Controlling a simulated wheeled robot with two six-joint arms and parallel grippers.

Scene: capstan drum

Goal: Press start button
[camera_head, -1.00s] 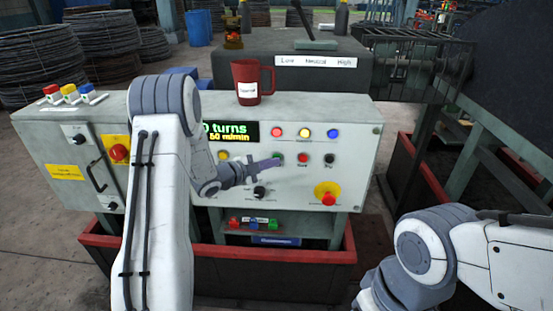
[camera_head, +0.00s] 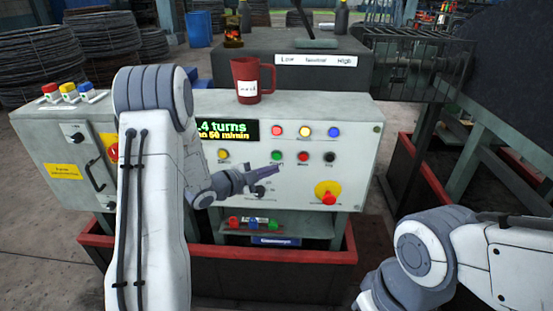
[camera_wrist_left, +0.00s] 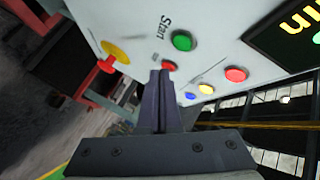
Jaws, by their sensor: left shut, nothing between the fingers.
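The green start button (camera_head: 277,156) is on the front of the grey control panel (camera_head: 355,150). In the left wrist view the green button (camera_wrist_left: 181,41) shows beside the printed word "Start". My left gripper (camera_head: 279,171) is shut and empty, with its tips just below the green button in the head view. In the wrist view the shut fingers (camera_wrist_left: 161,76) appear clear of the green button and overlap the edge of a red button (camera_wrist_left: 169,66). The display (camera_head: 228,131) reads ".4 turns", its left part hidden by my arm. My right gripper is out of view.
A black button (camera_head: 330,157) and a red emergency knob on a yellow plate (camera_head: 328,196) are to the right. A black rotary knob (camera_head: 259,191) is below the gripper. A red mug (camera_head: 246,80) stands on top of the panel.

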